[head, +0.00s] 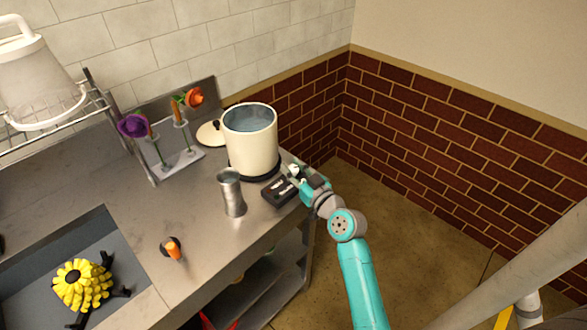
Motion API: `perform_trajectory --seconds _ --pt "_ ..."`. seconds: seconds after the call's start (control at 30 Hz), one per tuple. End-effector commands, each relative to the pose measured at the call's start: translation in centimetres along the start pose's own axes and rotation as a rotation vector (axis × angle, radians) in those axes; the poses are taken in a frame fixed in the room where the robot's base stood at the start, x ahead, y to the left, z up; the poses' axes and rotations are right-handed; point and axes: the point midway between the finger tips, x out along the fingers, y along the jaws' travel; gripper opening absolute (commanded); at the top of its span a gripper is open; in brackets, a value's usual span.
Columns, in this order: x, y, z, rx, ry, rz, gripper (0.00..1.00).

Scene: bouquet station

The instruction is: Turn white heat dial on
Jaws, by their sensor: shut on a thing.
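A large cream pot (252,142) stands on a dark round base near the counter's right end. A small black control box (279,194) with light markings lies in front of it, close to the counter edge. My gripper (296,174) is at the right end of the counter, beside the box and the pot's base. It is shut on a small whitish thing that looks like the white heat dial. The gripper covers most of it, so which way the dial points cannot be told.
A metal cup (232,193) stands left of the box. Flowers in a rack (181,161), a lid (210,134) and an orange-black object (172,248) are on the counter. A yellow flower (82,284) lies in the grey recess. Open floor lies right of the counter.

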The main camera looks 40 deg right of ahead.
Motion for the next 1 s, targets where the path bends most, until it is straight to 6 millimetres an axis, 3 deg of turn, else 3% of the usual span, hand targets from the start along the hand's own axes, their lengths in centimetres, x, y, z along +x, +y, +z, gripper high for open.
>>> perform_trajectory --seconds 0.5,1.0 --pt "0.03 -0.08 0.06 -0.001 -0.001 0.153 0.00" --pt "0.03 -0.01 0.12 0.000 -0.003 0.196 0.00"
